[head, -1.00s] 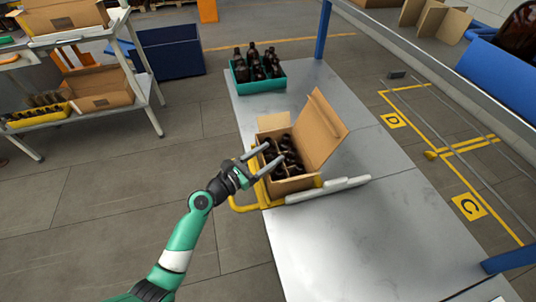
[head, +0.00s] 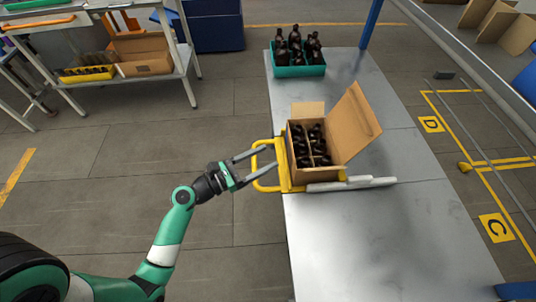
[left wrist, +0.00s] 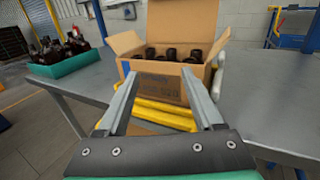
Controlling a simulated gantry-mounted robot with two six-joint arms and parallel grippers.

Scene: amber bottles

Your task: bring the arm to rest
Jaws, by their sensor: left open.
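My left gripper (head: 251,164) is open and empty. It is just left of the yellow frame (head: 265,183) at the table's left edge, and its fingers point toward the open cardboard box (head: 300,171). The box holds several dark amber bottles (head: 318,144), and its lid flap stands up on the right. In the left wrist view the two fingers are spread wide (left wrist: 160,108), with the box (left wrist: 155,80) beyond them and nothing between them. My right gripper does not show.
A teal crate (head: 300,71) of dark bottles stands at the far end of the grey table (head: 350,250). A grey bar (head: 350,184) lies in front of the box. A shelf cart (head: 190,80) stands at the upper left. The near table surface is clear.

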